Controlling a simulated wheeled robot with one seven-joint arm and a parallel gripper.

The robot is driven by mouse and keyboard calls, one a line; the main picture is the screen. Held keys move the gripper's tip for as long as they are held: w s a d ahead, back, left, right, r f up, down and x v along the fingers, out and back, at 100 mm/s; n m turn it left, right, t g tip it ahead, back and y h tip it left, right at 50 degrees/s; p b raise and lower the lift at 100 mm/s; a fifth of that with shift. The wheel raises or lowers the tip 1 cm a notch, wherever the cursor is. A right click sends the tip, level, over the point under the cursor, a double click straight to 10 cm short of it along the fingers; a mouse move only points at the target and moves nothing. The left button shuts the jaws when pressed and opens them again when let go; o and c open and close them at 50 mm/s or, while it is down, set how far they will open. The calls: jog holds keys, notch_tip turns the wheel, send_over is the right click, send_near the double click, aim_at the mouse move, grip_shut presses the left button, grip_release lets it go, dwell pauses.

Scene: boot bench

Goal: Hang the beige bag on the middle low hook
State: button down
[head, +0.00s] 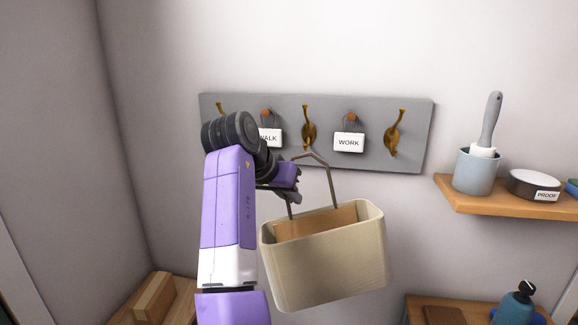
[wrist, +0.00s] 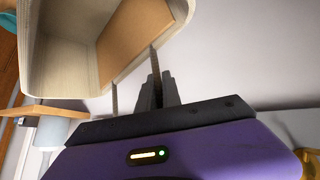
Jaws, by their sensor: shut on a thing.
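The beige bag (head: 330,265) hangs tilted in front of the wall in the head view, its thin handle (head: 322,160) standing up in a loop. A tan panel or item shows inside the bag. My gripper (head: 294,192) is shut on the left side of the handle. The wrist view shows the bag (wrist: 60,60) at upper left and the gripper fingers (wrist: 157,92) at a handle strand. The middle brass hook (head: 308,133) is on the grey board, just above the handle's top in the picture. The depth gap between handle and hook is unclear.
The grey board (head: 375,155) also carries a right brass hook (head: 396,133), a partly hidden left one, and pegs with WALK and WORK (head: 348,142) tags. A wooden shelf (head: 490,203) at right holds a cup (head: 476,172) and a round tin (head: 533,184). Benches stand below.

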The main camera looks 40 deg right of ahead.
jog(key=w+d, duration=0.6)
jog(key=d, duration=0.1)
dwell(1.7)
jog(key=shift+d, duration=0.1)
dwell(0.6)
jog(key=c, duration=1.5)
grip_release()
jog(key=shift+f, duration=0.1)
jog(key=shift+o, duration=0.2)
